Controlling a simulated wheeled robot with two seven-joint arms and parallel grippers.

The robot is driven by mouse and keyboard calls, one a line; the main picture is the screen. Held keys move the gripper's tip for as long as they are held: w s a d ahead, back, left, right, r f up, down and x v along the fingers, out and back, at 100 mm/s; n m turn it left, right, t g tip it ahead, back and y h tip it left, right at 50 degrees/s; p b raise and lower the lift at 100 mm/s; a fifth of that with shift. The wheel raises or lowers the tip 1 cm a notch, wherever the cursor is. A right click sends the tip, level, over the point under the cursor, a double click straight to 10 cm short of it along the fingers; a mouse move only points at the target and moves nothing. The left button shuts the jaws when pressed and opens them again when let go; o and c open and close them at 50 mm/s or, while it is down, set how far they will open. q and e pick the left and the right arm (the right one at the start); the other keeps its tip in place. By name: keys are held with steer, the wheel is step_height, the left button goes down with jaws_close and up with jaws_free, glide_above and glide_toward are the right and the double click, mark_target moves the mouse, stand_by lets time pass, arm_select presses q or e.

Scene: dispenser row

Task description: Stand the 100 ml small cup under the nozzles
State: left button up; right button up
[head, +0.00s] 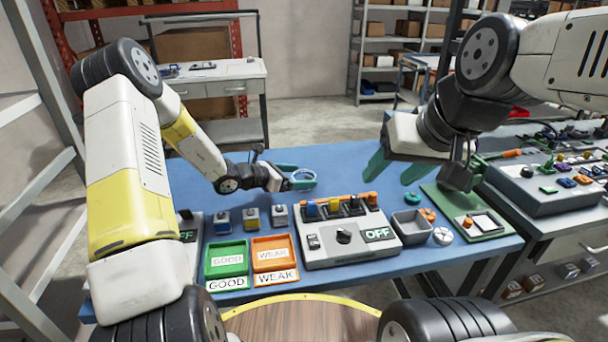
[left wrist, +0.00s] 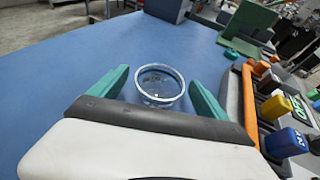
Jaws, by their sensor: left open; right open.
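A small clear cup (head: 303,176) stands on the blue table behind the dispenser. My left gripper (head: 296,178) is open, with its teal fingers on either side of the cup. The left wrist view shows the cup (left wrist: 160,86) upright between the open fingertips, with a gap on each side; no volume mark is readable. The grey dispenser (head: 322,250) has a row of blue, yellow and black parts and a panel reading OFF; I cannot make out the nozzle openings. My right gripper (head: 397,170) is open and empty above the table's right part.
A green tray (head: 226,260) and an orange tray (head: 273,254) lie left of the dispenser. A grey bin (head: 410,226) and a green-based device (head: 468,215) stand to its right. The blue table left of the cup is clear.

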mark_target(311, 176)
arm_select(q)
steer(key=x, duration=0.5)
steer(key=shift+r, duration=0.1)
steer(key=c, duration=1.6)
